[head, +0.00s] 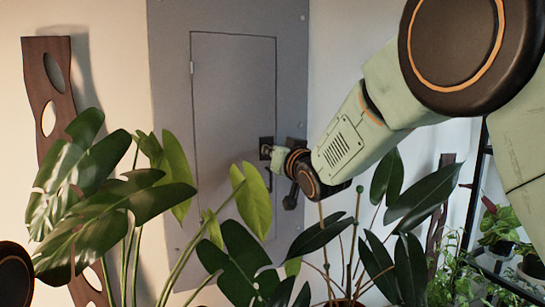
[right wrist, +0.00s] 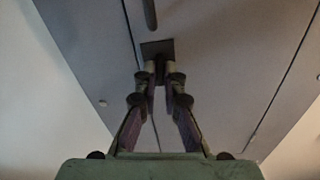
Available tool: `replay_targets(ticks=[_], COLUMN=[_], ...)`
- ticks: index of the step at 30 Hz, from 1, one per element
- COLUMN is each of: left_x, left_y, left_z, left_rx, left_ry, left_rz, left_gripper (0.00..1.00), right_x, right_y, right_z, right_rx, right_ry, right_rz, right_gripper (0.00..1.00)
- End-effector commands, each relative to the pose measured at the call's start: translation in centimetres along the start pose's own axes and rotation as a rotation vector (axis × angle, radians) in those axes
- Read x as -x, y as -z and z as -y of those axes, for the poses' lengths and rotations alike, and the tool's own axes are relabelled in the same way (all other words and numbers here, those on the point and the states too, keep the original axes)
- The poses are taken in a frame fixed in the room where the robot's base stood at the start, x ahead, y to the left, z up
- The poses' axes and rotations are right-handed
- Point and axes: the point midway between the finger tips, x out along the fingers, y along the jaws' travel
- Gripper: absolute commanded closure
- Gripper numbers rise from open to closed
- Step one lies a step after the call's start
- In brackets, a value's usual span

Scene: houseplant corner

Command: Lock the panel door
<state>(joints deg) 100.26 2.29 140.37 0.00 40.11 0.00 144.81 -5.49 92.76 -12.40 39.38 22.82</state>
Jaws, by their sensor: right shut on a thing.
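The grey panel door (head: 234,110) is flat in its grey frame (head: 170,120) on the wall and looks closed. A small dark latch plate (head: 266,142) sits at the door's right edge; it also shows in the right wrist view (right wrist: 157,47). My right gripper (head: 275,157) reaches in from the right to this latch. My left gripper is out of view.
A large-leaved plant (head: 100,190) stands at left, with leaves in front of the door's lower part. Another dark-leaved plant (head: 395,262) is below my right arm. A brown wooden piece (head: 48,85) is on the left wall. A shelf with potted plants (head: 500,230) stands at right.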

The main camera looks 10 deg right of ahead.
Motion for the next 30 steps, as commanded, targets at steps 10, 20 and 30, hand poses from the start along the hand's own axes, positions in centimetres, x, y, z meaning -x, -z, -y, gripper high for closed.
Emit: replay_targets(ticks=[10, 20, 30], left_x=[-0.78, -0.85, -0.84], left_y=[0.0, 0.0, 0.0], left_z=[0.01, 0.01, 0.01], left_rx=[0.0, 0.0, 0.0], left_ry=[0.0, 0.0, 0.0], left_rz=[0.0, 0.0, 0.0], left_gripper=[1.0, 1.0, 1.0], right_x=[0.0, 0.01, 0.01], right_y=[-0.11, -0.08, -0.11], right_z=[-0.01, -0.01, -0.02], right_rx=[0.141, 0.169, 0.168], right_ry=[0.0, 0.0, 0.0], right_rz=[0.0, 0.002, 0.003], right_gripper=[1.0, 1.0, 0.83])
